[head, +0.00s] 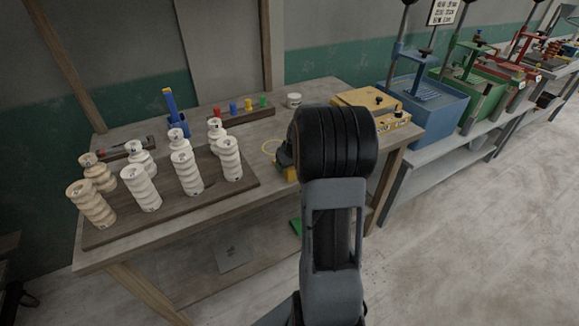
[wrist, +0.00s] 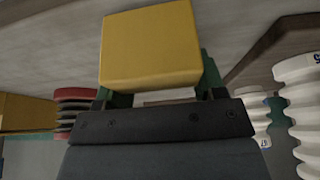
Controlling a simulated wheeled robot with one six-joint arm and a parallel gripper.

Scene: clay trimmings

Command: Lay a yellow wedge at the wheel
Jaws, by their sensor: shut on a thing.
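A yellow block, the wedge (wrist: 150,45), fills the top middle of the wrist view. My gripper (wrist: 160,86) is shut on it, with green finger parts showing at either side of its lower edge. In the head view my gripper (head: 284,160) is partly hidden behind my black ribbed wrist, low over the wooden table (head: 250,208). I cannot make out a wheel for certain. Whether the wedge touches the table is hidden.
Several white ribbed pieces (head: 187,174) stand on a dark board to the left. A rack of coloured pegs (head: 240,111), a white cup (head: 294,100) and a yellow box (head: 367,99) stand behind. Blue (head: 430,108), green and red presses stand at right.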

